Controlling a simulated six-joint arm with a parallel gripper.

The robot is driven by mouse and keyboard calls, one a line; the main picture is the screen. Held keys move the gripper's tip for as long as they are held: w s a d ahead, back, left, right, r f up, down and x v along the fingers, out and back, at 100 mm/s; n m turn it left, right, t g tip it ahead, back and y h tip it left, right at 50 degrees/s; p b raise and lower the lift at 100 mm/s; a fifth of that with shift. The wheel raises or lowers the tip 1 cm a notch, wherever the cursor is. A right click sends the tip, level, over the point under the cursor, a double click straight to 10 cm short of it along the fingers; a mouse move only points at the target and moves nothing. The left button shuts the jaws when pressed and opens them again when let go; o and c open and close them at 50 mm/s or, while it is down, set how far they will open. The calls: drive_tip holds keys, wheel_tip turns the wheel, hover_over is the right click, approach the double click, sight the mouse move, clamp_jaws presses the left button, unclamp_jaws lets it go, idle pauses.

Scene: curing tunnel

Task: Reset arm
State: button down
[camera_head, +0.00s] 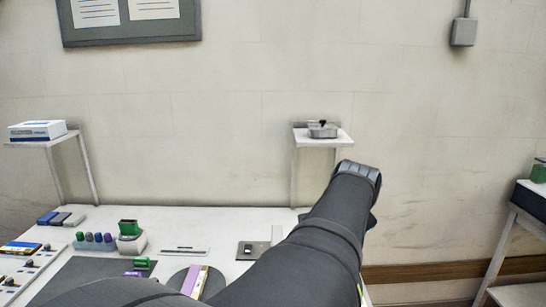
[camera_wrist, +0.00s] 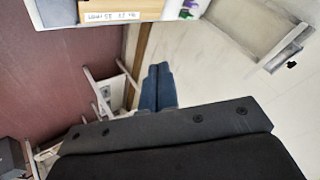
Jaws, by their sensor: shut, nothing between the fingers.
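My arm reaches up from the bottom of the head view, past the right part of the white table (camera_head: 180,222), and ends in front of the wall. My gripper is hidden behind the arm there. In the wrist view my gripper (camera_wrist: 158,68) shows as two dark blue fingers side by side, shut with nothing between them. The fingers appear apart from any object.
A small shelf (camera_head: 342,139) with a metal tin (camera_head: 323,131) stands behind the arm. Another shelf at left holds a white-and-blue box (camera_head: 38,130). Green stamps (camera_head: 130,229) and a striped block (camera_head: 195,281) are on the table. A dark box (camera_head: 531,199) stands at right.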

drive_tip(key=s+a+f, duration=0.1)
drive_tip(key=s, duration=0.5)
drive_tip(key=shift+f, duration=0.15)
